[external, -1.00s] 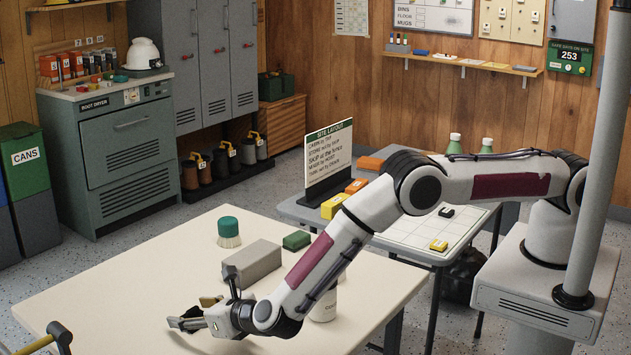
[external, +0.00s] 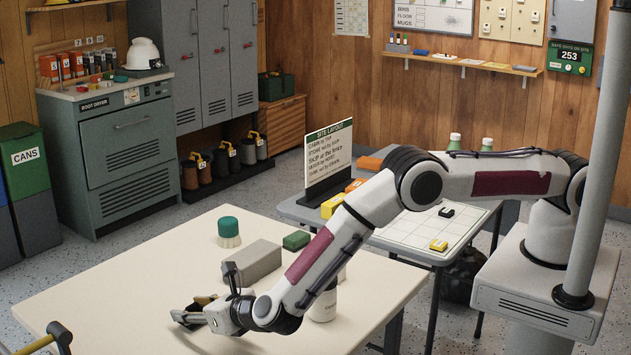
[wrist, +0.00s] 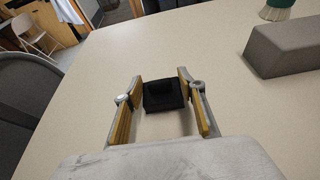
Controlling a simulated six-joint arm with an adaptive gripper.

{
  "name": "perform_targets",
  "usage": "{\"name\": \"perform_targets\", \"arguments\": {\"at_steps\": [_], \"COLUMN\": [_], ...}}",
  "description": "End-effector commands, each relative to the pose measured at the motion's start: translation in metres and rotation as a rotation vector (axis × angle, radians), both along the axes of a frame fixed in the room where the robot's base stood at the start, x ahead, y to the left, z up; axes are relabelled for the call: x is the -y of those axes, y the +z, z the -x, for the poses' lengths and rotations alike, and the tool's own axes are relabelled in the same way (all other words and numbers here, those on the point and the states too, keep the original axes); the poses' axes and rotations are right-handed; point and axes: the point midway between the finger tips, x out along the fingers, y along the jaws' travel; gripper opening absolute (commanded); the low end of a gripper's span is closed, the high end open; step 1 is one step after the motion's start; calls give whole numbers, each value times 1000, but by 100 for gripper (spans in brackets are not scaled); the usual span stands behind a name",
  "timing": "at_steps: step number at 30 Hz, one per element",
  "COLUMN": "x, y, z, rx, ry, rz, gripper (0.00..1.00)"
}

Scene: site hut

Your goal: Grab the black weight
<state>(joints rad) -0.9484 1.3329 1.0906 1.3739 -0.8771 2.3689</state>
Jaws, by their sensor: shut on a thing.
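The black weight (wrist: 163,95) is a small dark block between the two fingers in the wrist view. My gripper (wrist: 160,84) is shut on it, with one tan-padded finger on each side. In the external view my gripper (external: 190,312) is low over the near left part of the pale table. There the weight is hard to tell apart from the dark fingers. I cannot tell whether the weight still touches the tabletop.
A grey block (external: 252,262) lies beyond my gripper, also seen in the wrist view (wrist: 290,45). A green-topped brush (external: 229,232) and a green block (external: 296,241) stand farther back. A white can (external: 322,305) stands beside my forearm. The table's left part is clear.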

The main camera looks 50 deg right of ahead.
Motion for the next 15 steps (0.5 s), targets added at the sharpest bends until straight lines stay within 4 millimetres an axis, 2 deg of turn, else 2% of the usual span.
{"name": "perform_targets", "arguments": {"at_steps": [15], "x": [-1], "y": [62], "z": [-1], "rx": [4], "ry": [0], "rz": [-2], "gripper": [6]}}
